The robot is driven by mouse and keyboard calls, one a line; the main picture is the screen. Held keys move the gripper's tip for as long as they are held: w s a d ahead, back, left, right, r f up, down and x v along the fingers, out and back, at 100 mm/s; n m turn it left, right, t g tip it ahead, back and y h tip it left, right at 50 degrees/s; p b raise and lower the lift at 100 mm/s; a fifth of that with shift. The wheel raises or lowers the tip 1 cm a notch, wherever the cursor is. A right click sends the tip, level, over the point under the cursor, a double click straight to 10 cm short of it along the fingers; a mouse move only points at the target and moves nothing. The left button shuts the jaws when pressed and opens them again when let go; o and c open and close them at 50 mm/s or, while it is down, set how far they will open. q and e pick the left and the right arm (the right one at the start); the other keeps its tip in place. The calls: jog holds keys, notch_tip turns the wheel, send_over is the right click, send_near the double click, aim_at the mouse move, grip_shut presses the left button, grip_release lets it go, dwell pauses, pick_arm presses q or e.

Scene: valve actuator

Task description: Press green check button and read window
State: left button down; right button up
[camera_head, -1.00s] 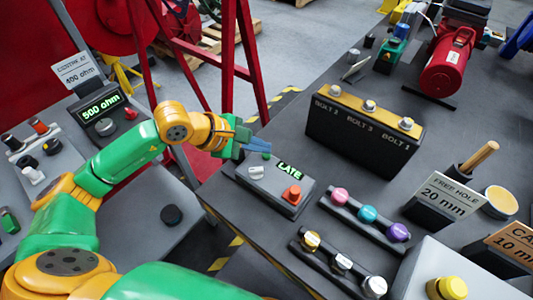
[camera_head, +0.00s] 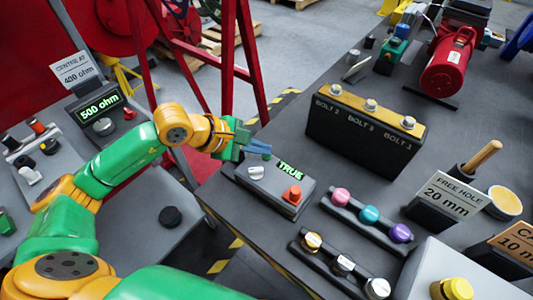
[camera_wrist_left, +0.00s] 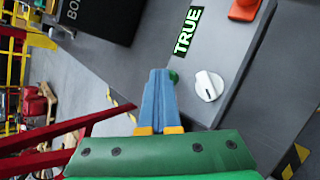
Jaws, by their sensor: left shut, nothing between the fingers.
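A grey box (camera_head: 272,188) on the dark bench carries a small window (camera_head: 290,167) that reads TRUE in green letters. The window also shows in the left wrist view (camera_wrist_left: 187,30). The green check button (camera_wrist_left: 174,76) sits at the tips of my left gripper (camera_wrist_left: 160,78), partly hidden by them. In the head view my left gripper (camera_head: 258,147) reaches in over the box's far left corner, its blue fingers shut and empty, at the button. Whether they touch it I cannot tell exactly. My right gripper is not in view.
The box also has a white knob (camera_head: 256,173) and an orange button (camera_head: 292,194). A black bolt block (camera_head: 355,138) stands behind it. Coloured knobs (camera_head: 370,214) sit to the right. A display at left (camera_head: 98,104) reads 500 ohm.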

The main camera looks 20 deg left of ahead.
aim_at(261, 158)
pick_arm(q)
jog(key=shift+f, duration=0.15)
dwell(0.3)
jog(key=shift+r+p, duration=0.45)
jog(key=shift+r, duration=0.45)
jog(key=shift+r, duration=0.15)
notch_tip(261, 158, up, 5)
jog(key=p, duration=0.3)
